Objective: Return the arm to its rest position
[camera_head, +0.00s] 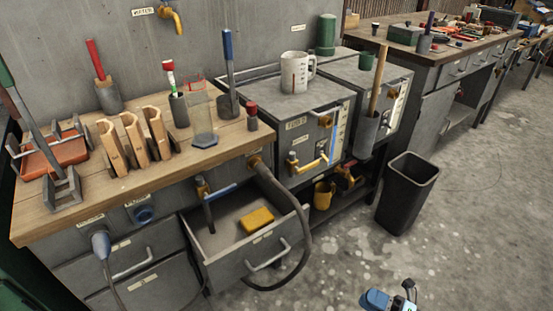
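My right gripper (392,299) shows only in part at the bottom edge, right of the middle. It has a blue part on its left and a dark part on its right. It is over the open grey floor, apart from the bench and the bin, and I see nothing held in it. Its fingers are too small and cut off to tell whether they are open or shut. My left gripper is not in view.
An open drawer (237,267) with a yellow block (257,219) juts from the wooden-topped bench (66,214). A dark hose (286,194) loops beside it. A black bin (405,194) stands on the floor. Floor around my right gripper (392,299) is clear.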

